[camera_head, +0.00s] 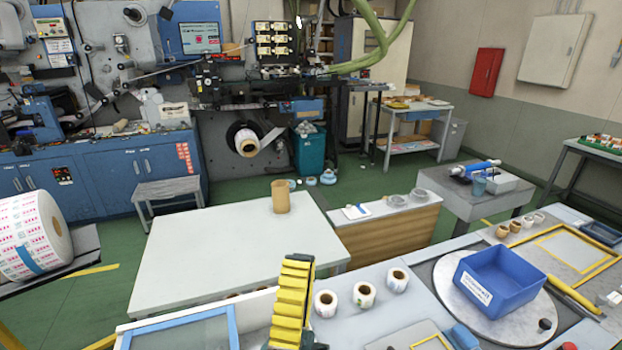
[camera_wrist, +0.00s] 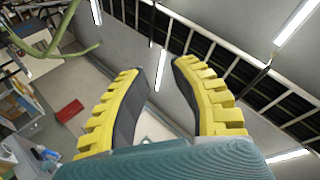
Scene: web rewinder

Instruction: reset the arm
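My gripper (camera_wrist: 160,80) shows in the wrist view with its two yellow, ridged fingers spread apart and nothing between them. The wrist view looks up past the fingers toward the ceiling. In the head view my gripper (camera_head: 296,262) stands upright at the bottom centre, with its yellow ridged finger seen from the side. It is in front of the white table in the picture and left of several small label rolls (camera_head: 364,294).
A blue bin (camera_head: 500,278) sits on a round plate at the right. A brown cardboard core (camera_head: 280,197) stands on the white table (camera_head: 200,255). A large label roll (camera_head: 32,235) is at the far left. The rewinder machine with blue cabinets (camera_head: 100,180) is at the back.

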